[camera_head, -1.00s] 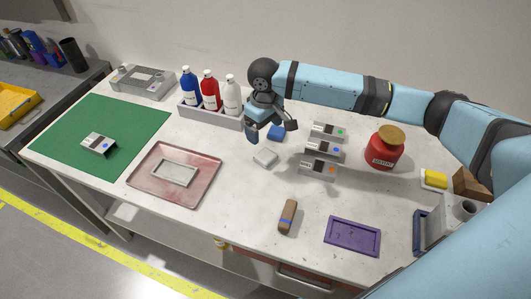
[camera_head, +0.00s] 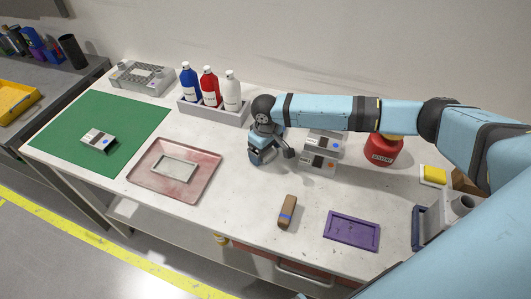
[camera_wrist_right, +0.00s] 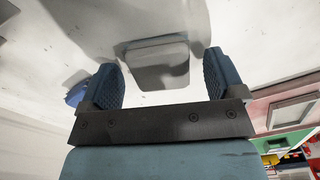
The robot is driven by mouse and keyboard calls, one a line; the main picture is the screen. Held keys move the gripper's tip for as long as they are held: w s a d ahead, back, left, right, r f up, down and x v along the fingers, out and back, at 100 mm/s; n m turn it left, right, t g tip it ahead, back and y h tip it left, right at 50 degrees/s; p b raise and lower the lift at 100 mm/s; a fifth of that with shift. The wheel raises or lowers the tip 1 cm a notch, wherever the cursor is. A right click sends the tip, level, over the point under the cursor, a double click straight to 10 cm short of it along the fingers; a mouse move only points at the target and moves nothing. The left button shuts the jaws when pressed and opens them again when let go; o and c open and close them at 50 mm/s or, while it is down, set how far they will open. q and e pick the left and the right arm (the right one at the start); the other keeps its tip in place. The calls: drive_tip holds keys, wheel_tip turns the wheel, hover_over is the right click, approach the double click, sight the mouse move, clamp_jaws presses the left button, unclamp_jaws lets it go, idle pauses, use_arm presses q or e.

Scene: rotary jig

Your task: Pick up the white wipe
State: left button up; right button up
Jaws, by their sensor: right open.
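The white wipe (camera_wrist_right: 155,65) is a pale, flat block lying on the table. In the right wrist view it shows between and just beyond the two blue fingers, with a shadow across part of it. In the head view my right gripper hides it. My right gripper (camera_head: 272,157) is low over the middle of the table, fingers pointing down. Its open fingers also show in the right wrist view (camera_wrist_right: 163,82), one to each side of the wipe, with no clear contact. My left gripper is not in view.
A blue item (camera_wrist_right: 77,94) lies close beside one finger. Small labelled boxes (camera_head: 318,163) and a red jar (camera_head: 383,152) stand to the right. A bottle rack (camera_head: 213,112) is behind, a pink tray (camera_head: 205,187) left, and a brown-handled item (camera_head: 287,211) in front.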

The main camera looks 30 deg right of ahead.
drive_tip(key=c, duration=1.1)
drive_tip(key=shift+r, duration=0.15)
wheel_tip(320, 180, up, 20)
drive_tip(key=shift+f, duration=0.1)
drive_tip(key=o, duration=0.3)
drive_tip(key=shift+c, duration=0.7)
